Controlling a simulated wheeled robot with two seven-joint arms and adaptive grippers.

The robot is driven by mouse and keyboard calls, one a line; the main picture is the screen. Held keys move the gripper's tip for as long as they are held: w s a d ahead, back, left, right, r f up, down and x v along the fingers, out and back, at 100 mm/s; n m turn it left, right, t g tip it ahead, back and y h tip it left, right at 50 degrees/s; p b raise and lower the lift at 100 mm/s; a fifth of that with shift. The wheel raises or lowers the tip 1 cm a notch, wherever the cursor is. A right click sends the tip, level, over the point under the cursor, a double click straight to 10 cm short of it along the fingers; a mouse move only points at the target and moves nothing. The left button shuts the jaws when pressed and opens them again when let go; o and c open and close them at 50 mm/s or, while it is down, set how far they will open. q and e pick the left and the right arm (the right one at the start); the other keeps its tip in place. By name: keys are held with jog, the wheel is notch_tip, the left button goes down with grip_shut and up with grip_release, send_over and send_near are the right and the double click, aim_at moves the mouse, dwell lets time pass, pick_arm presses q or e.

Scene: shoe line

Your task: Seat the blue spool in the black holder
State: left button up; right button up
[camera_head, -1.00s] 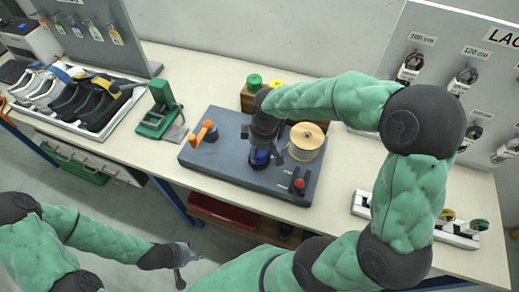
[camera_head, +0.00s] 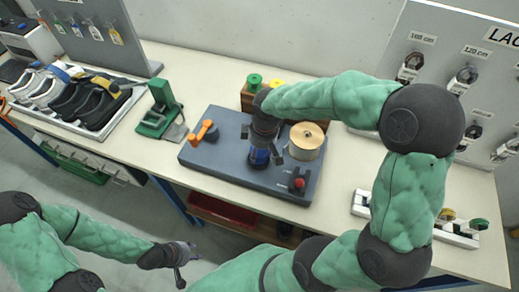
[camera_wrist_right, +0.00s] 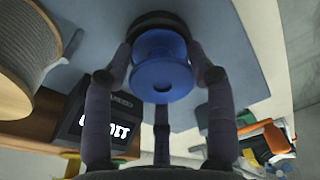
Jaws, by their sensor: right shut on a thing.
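The blue spool (camera_wrist_right: 160,72) is in my right gripper, whose fingers close around it in the right wrist view. In the head view the spool (camera_head: 260,158) shows below my right gripper (camera_head: 263,146), over the grey-blue board. A black round part, apparently the holder (camera_wrist_right: 158,20), shows just beyond the spool in the wrist view. The spool overlaps it there, and I cannot tell whether it is seated. My left gripper (camera_head: 184,264) is empty, its fingers apart, low in front of the table.
A green device (camera_head: 160,112) and a shoe tray (camera_head: 128,100) stand left. Green and yellow spools sit behind.

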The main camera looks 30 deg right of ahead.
aim_at(263, 151)
jog(key=shift+f+b, duration=0.3)
jog(key=shift+f, duration=0.2)
jog(key=o, duration=0.9)
jog(key=shift+c, duration=0.2)
jog(key=shift+r, duration=0.15)
jog(key=shift+s+d+r+p, duration=0.1)
jog(key=shift+s+r+p, duration=0.1)
jog(key=shift+r+p, duration=1.45)
jog(key=shift+s+d+r+p, duration=0.15)
jog(key=shift+r+p, duration=1.15)
jog(key=shift+r, duration=0.65)
jog(key=shift+s+d+r+p, duration=0.1)
jog(key=shift+s+r+p, duration=0.1)
jog(key=shift+r+p, duration=1.45)
jog(key=shift+r, duration=0.15)
